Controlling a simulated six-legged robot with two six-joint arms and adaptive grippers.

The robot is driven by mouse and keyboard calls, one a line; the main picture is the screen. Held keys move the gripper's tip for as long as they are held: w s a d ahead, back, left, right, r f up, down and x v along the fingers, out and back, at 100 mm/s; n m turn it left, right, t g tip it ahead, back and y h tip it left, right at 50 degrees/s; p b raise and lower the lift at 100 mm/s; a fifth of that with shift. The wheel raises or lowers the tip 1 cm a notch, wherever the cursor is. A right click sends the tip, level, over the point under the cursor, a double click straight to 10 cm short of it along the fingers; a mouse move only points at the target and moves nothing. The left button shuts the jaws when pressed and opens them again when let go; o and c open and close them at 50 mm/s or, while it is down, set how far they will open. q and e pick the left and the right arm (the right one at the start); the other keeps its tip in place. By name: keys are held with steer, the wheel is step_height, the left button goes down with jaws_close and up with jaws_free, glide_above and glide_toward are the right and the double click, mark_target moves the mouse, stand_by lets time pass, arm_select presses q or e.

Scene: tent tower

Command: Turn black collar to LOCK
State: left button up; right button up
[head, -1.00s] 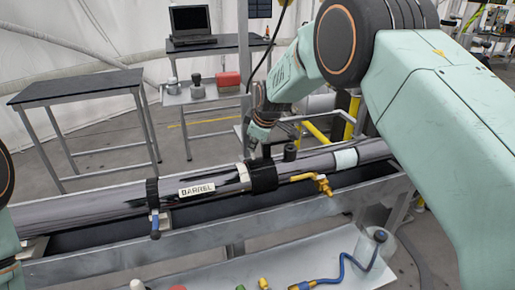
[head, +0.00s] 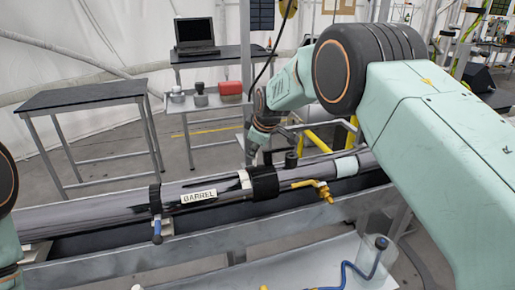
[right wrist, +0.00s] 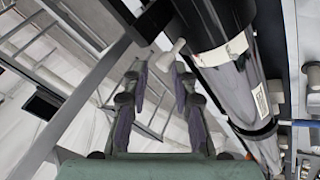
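The black collar (head: 264,182) sits around the grey barrel (head: 110,207), right of a pale ring (head: 245,180) and the BARREL label (head: 198,196). A black stub stands up from the collar's top. No LOCK mark is readable. My right gripper (head: 251,152) is behind and above the collar, close to it; contact cannot be told. In the right wrist view its fingers (right wrist: 162,70) are spread and empty, left of the barrel (right wrist: 235,80). A pale peg (right wrist: 173,50) lies just beyond the fingertips. My left gripper is not in view; only part of my left arm shows at the left edge.
A brass valve (head: 322,190) projects from the barrel's front. A blue-handled clamp (head: 157,228) hangs left of the label. A grey trough (head: 200,260) runs beneath. Behind are a black-topped table (head: 80,96) and a laptop bench (head: 222,54). A blue hose (head: 350,272) lies in front.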

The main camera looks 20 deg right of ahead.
steer(key=o, duration=0.4)
steer(key=shift+w+a+f, duration=0.1)
steer(key=shift+w+f, duration=0.35)
steer(key=shift+w, duration=0.2)
steer(key=shift+w+f, duration=0.45)
steer(key=shift+w, duration=0.2)
steer(key=shift+s+r, duration=0.55)
steer(key=shift+s, duration=0.2)
steer(key=shift+w+f, duration=0.35)
steer(key=shift+w, duration=0.1)
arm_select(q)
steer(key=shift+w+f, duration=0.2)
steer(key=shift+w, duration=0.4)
arm_select(e)
steer(key=v, duration=1.2)
steer(key=shift+w+r, duration=0.15)
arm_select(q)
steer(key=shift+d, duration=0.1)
